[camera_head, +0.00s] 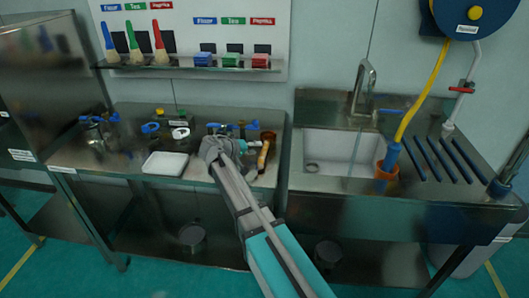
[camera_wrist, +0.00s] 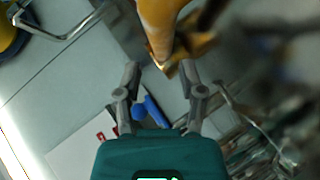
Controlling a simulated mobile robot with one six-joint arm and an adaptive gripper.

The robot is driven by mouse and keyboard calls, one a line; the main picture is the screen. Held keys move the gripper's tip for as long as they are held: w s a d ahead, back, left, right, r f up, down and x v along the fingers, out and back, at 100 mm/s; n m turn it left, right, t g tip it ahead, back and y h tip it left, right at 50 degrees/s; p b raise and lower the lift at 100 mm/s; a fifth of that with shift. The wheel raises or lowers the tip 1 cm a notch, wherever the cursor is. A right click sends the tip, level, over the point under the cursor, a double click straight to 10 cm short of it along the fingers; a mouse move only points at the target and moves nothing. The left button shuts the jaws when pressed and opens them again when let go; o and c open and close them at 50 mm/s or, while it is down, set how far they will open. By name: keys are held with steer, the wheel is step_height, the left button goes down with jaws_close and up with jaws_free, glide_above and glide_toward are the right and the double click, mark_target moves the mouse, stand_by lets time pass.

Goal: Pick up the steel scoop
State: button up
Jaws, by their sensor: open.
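My gripper (camera_head: 217,147) is over the right part of the steel workbench, its fingers partly hidden by my arm. In the wrist view my gripper (camera_wrist: 160,72) is open, with its two fingers apart and nothing held between them. An orange-yellow elongated thing (camera_wrist: 158,24) points down from the top of that view toward the gap between the fingertips. An orange-topped thing (camera_head: 264,153) lies just right of my gripper in the head view; I cannot tell if it is the same one. I cannot make out the steel scoop for certain.
A white tray (camera_head: 165,164) lies on the bench left of my gripper. Small blue-handled metal items (camera_head: 93,125) stand at the left. Brushes and coloured blocks sit on a wall shelf (camera_head: 180,68). A sink (camera_head: 342,147) with a tap (camera_head: 364,85) is to the right.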

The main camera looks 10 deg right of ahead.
mark_target(264, 149)
steer(key=b+x, duration=0.1)
steer(key=x, duration=0.1)
steer(key=b+x, duration=0.1)
steer(key=x, duration=0.1)
steer(key=shift+s+f, duration=0.1)
steer(key=shift+f, duration=0.25)
steer(key=shift+w+d+f, duration=0.1)
steer(key=shift+w+d, duration=0.15)
steer(key=shift+d, duration=0.15)
steer(key=shift+c, duration=0.3)
jaws_close()
